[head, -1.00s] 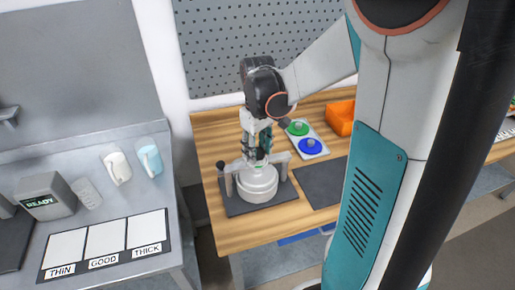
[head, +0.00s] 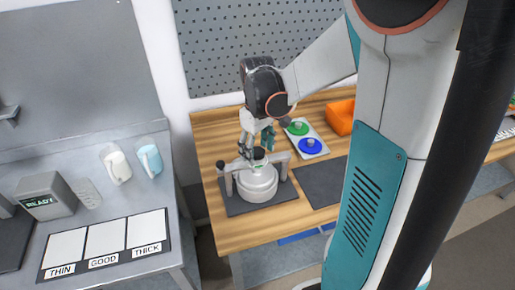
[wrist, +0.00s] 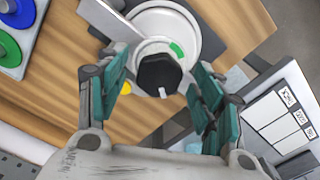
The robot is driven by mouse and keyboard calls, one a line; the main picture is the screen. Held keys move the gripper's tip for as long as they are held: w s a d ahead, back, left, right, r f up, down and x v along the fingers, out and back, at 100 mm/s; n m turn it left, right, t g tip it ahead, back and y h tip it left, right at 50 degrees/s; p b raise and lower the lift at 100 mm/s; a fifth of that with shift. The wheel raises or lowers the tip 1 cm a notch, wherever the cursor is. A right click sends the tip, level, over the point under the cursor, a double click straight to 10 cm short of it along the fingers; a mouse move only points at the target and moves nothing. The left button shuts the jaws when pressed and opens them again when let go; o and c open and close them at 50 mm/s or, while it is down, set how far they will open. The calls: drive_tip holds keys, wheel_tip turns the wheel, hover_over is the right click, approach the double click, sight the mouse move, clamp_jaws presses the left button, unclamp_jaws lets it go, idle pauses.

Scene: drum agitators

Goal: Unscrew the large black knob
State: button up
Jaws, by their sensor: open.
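The large black knob (wrist: 160,74) sits on top of the white drum (wrist: 190,28), between my open fingers in the wrist view. In the head view the knob (head: 259,153) shows just under my fingertips, on the drum (head: 258,185). A white mark shows on the knob's edge and a green mark on the lid beside it. My gripper (head: 257,142) points down over the knob with its fingers apart. In the wrist view the teal fingers (wrist: 160,90) stand on both sides of the knob, not touching it.
The drum stands on a dark mat (head: 234,207) under a grey clamp frame (head: 281,160). A tray with a green disc (head: 298,128) and a blue disc (head: 310,146) lies behind right, near an orange bin (head: 341,118). A bare dark mat (head: 318,182) lies to the right.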

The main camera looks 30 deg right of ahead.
sight(257, 151)
wheel_tip(257, 151, up, 12)
idle(0.6)
idle(0.4)
